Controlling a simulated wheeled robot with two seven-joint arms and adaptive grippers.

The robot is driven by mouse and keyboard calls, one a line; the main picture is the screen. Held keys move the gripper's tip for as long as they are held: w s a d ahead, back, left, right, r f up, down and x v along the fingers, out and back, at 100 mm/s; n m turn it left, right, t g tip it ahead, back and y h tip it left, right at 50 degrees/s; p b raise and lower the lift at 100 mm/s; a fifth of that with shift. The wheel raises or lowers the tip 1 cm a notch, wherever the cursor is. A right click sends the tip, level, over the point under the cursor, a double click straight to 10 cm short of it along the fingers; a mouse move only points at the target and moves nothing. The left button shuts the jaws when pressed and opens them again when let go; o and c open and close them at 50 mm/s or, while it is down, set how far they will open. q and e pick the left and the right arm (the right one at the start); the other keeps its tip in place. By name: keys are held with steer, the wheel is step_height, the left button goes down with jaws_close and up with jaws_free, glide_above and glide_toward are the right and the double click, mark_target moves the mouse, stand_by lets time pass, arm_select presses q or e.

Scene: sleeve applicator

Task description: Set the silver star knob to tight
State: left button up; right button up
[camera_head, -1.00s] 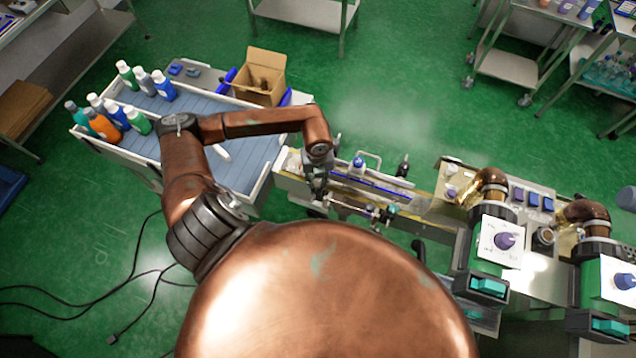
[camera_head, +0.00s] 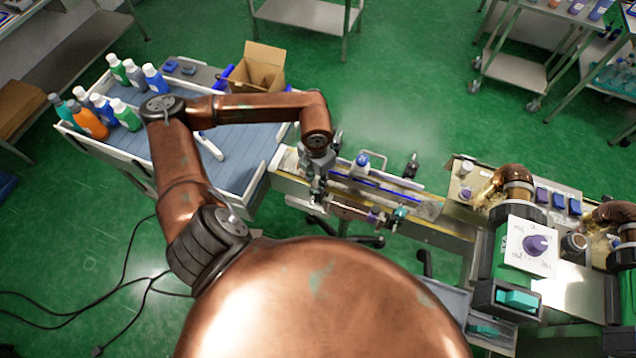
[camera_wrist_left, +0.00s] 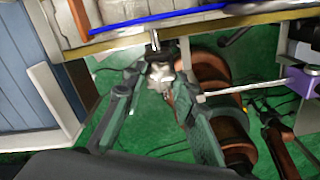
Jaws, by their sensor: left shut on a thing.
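The silver star knob (camera_wrist_left: 160,77) sits on a short shaft at the conveyor's near side in the left wrist view. My left gripper (camera_wrist_left: 160,84) has a finger on either side of it and is shut on the knob. In the head view my left gripper (camera_head: 316,188) is at the near edge of the conveyor (camera_head: 420,207), toward its left end. The knob is too small and covered there to make out. Its marking or turn setting cannot be read. My right gripper is not in view.
A blue-topped table (camera_head: 238,170) with several bottles (camera_head: 88,122) and an open carton (camera_head: 264,66) stands left of the conveyor. A rod with a purple clamp (camera_wrist_left: 302,82) lies right of the gripper. Machines with a purple dial (camera_head: 536,245) stand at right.

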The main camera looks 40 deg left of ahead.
arm_select(q)
steer(key=m+b, duration=0.5)
steer(key=shift+w+f+m, duration=0.1)
steer(key=shift+f+m, duration=0.1)
steer(key=shift+m, duration=0.1)
steer(key=m+b, duration=0.3)
steer(key=m, duration=0.1)
steer(key=shift+m+b, duration=0.3)
steer(key=shift+b, duration=0.05)
steer(key=m+b, duration=0.3)
steer(key=m, duration=0.2)
steer(key=shift+b, duration=0.35)
steer(key=shift+r+m+b, duration=0.15)
steer(key=shift+m+b, duration=0.45)
steer(key=shift+m, duration=0.8)
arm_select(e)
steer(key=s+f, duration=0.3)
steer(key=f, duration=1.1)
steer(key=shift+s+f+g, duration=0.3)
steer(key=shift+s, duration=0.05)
arm_select(q)
steer(key=shift+r, duration=0.1)
steer(key=o, duration=1.2)
steer(key=shift+c, duration=0.2)
